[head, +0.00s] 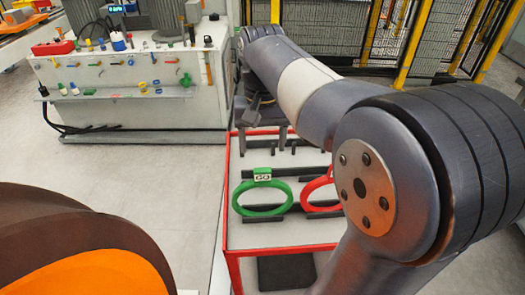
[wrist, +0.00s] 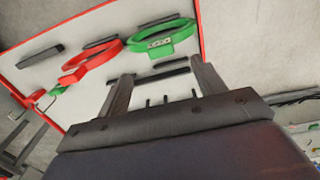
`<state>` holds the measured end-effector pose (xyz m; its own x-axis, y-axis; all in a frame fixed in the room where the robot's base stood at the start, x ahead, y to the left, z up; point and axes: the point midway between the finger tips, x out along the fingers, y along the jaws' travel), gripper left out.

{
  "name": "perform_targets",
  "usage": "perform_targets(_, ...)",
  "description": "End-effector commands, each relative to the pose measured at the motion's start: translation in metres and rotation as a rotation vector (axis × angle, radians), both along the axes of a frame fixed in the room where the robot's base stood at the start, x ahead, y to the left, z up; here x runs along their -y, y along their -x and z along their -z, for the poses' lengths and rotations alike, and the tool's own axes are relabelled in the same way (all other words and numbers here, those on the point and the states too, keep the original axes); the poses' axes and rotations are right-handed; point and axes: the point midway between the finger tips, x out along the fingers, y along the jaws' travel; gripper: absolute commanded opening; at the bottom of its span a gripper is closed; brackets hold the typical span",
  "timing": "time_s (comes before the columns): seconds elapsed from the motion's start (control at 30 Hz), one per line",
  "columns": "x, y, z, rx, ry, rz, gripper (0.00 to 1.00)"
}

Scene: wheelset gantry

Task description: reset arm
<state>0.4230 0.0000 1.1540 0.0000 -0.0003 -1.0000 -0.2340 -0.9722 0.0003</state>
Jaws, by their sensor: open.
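My arm crosses the right of the head view, its far end above the back end of a red-edged tray table (head: 232,215). My gripper (wrist: 163,84) is open in the wrist view, with nothing between its two dark fingers; in the head view it is small and partly unclear. Below and beyond the fingers, the tray carries a green ring (wrist: 160,47) with a white label on its tab, and a red ring (wrist: 92,62). In the head view the green ring (head: 262,211) lies in full sight, while my arm hides part of the red ring (head: 317,186).
Dark bars and short pegs stand on the tray near my gripper. A white workbench (head: 130,90) with tools is at the back left. Yellow-framed fencing (head: 420,45) stands behind. A brown and orange round body (head: 80,250) fills the lower left. Grey floor between is clear.

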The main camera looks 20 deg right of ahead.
Motion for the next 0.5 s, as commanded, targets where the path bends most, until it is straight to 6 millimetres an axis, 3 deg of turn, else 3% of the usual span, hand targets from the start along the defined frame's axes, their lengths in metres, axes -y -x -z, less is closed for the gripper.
perform_targets(0.33, 0.0, 0.0, -0.0018, 0.0, 0.0, 0.0, 0.65)
perform_targets(0.5, 0.0, -0.0001, 0.0071, -0.001, 0.0, 0.0, 0.65)
